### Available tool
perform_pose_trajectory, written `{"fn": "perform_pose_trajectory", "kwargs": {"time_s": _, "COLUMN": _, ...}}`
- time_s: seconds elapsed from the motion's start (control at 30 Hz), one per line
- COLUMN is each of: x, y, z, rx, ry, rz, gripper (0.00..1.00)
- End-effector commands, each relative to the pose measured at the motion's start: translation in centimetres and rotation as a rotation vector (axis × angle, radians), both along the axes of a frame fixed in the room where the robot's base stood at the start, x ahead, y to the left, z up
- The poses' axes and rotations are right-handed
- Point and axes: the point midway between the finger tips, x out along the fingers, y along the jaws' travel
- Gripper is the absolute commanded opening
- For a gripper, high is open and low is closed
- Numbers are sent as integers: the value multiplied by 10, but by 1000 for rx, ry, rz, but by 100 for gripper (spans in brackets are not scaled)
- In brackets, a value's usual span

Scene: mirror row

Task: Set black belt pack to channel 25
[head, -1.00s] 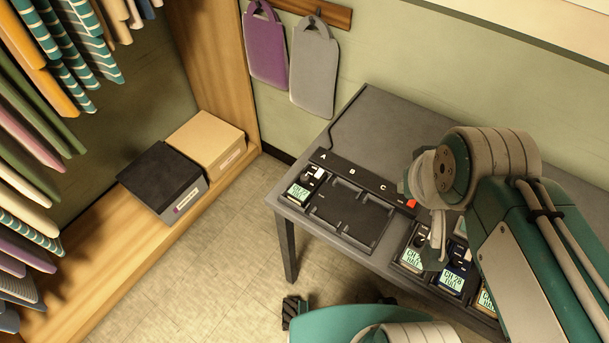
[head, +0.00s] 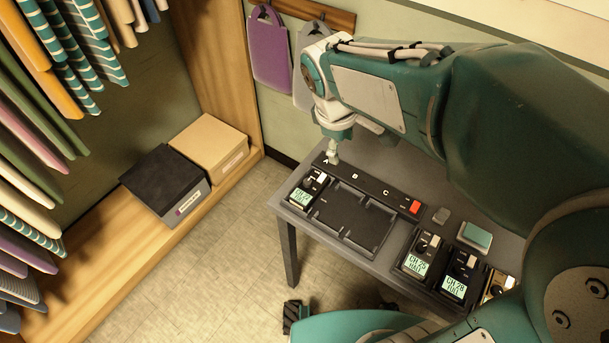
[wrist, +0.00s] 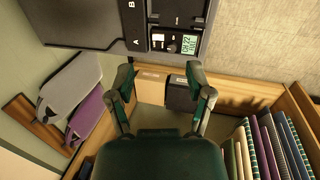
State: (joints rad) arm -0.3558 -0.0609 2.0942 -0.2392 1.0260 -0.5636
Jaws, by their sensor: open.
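Several belt packs with lit screens are in the head view. One dark pack (head: 303,190) stands in the dock's left end by letter A; the wrist view shows this pack (wrist: 181,43) reading CH 22 FULL. Right of the empty dock slots, a dark pack (head: 416,258) appears to read CH 25 FULL. Another dark pack (head: 457,278) reads CH 28 FULL. A tan pack (head: 496,288) is partly hidden by my arm. My gripper (head: 333,155) is above the panel strip near letter A. In the wrist view my gripper (wrist: 160,76) is open with nothing between its fingers.
The black lettered strip (head: 370,186) has a red button (head: 415,207) at its right end. Two boxes sit on the wooden shelf at left; garment bags hang behind.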

Motion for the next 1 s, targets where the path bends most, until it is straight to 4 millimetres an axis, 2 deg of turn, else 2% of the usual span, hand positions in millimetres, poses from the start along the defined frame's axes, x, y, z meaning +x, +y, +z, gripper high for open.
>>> {"fn": "perform_pose_trajectory", "kwargs": {"time_s": 0.3, "x": 37, "y": 60, "z": -51, "rx": -168, "ry": 155, "rz": 377, "gripper": 67}}
{"fn": "perform_pose_trajectory", "kwargs": {"time_s": 0.53, "x": 51, "y": 98, "z": -88, "rx": -270, "ry": 249, "rz": 607, "gripper": 67}}
{"fn": "perform_pose_trajectory", "kwargs": {"time_s": 0.73, "x": 54, "y": 108, "z": -101, "rx": -300, "ry": 276, "rz": 677, "gripper": 67}}
{"fn": "perform_pose_trajectory", "kwargs": {"time_s": 0.87, "x": 55, "y": 103, "z": -111, "rx": -301, "ry": 278, "rz": 677, "gripper": 67}}
{"fn": "perform_pose_trajectory", "kwargs": {"time_s": 1.0, "x": 56, "y": 93, "z": -134, "rx": -300, "ry": 279, "rz": 675, "gripper": 67}}
